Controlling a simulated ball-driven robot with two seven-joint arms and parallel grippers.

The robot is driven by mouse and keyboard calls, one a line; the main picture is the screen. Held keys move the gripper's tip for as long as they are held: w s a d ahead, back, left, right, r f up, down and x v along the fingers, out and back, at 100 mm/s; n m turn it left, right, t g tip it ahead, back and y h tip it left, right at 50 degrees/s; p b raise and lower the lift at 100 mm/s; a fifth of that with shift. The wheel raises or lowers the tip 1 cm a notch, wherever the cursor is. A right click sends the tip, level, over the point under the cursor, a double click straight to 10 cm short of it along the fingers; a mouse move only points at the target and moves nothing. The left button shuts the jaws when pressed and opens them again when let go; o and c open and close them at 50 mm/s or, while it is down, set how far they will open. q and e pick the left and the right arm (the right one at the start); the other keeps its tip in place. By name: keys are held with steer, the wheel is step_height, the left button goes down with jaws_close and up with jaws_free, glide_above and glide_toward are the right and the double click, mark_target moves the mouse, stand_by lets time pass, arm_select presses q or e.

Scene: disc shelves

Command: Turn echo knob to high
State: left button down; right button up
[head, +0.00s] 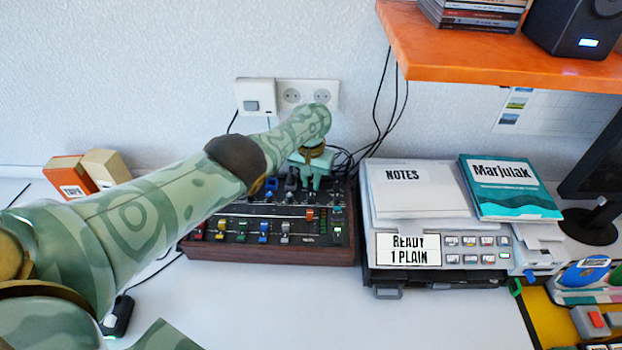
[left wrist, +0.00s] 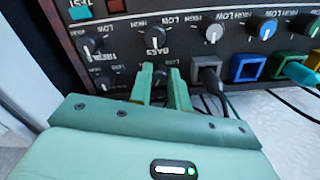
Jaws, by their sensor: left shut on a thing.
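A black mixer with a wooden front edge (head: 268,251) lies on the white desk, with coloured sliders and rows of knobs. My left gripper (head: 312,184) reaches down onto its back right part. In the left wrist view the gripper (left wrist: 160,84) is shut on a small dark knob (left wrist: 161,76) in the panel's corner area. Text there appears upside down: a bass knob (left wrist: 158,38) and a treble knob (left wrist: 90,45) sit beyond and beside it. The held knob's label and pointer are hidden by the fingers. My right gripper is not in view.
Cable plugs, one grey (left wrist: 207,75) and one blue (left wrist: 247,68), stand close to the gripper along the mixer's edge. A printer (head: 440,250) with notes and a Marjulak booklet (head: 510,188) stands right. An orange shelf (head: 480,55) hangs above.

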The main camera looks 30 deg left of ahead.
arm_select(q)
steer(key=m, duration=0.3)
steer(key=shift+m, duration=0.3)
steer(key=shift+w+m, duration=0.1)
steer(key=shift+m, duration=1.6)
steer(key=shift+r, duration=0.1)
steer(key=c, duration=1.4)
jaws_free()
steer(key=shift+c, duration=0.2)
steer(key=shift+o, duration=0.6)
steer(key=shift+r, duration=0.1)
steer(key=shift+a, duration=0.1)
steer(key=shift+r, duration=0.15)
